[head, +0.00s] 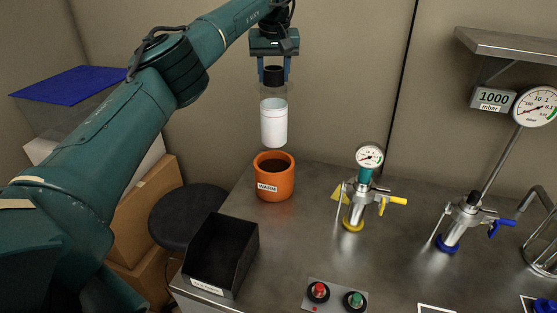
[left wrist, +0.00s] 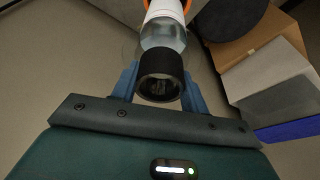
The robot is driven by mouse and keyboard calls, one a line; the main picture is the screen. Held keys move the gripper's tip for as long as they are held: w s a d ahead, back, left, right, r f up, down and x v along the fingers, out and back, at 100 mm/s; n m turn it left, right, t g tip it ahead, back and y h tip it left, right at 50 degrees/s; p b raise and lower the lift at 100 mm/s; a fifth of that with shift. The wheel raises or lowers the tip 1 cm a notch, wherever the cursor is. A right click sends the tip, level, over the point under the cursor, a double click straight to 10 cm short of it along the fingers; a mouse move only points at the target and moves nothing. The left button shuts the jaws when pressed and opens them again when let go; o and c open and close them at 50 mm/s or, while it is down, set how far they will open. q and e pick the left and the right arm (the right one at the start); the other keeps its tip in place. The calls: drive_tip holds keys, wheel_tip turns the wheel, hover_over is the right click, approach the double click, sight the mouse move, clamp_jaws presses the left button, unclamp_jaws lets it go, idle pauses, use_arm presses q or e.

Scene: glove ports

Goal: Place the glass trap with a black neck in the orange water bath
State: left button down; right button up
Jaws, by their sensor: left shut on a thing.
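The glass trap (head: 274,119) has a black neck, a clear upper part and a white lower part. My left gripper (head: 273,78) is shut on its black neck and holds it upright in the air. The orange water bath (head: 274,185), labelled WARM, stands on the bench below it, with a dark opening. The trap's bottom is apart from the bath's rim. In the left wrist view, the trap (left wrist: 163,65) sits between the blue fingers, with orange of the bath (left wrist: 187,5) at the top edge. My right gripper is not in view.
A black open bin (head: 222,258) stands at the bench's left front. A yellow-based valve port (head: 354,215) and a blue-based one (head: 449,238) stand to the right. A button panel (head: 335,296) is at the front. A shelf (head: 510,45) and gauges are on the right wall.

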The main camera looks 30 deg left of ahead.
sight(274, 130)
use_arm(q)
wheel_tip(274, 130, down, 12)
drive_tip(key=shift+s+b, duration=0.15)
drive_tip(key=shift+b, duration=0.25)
drive_tip(key=shift+f, duration=2.35)
drive_tip(key=c, duration=0.7)
unclamp_jaws()
drive_tip(key=shift+c, duration=0.2)
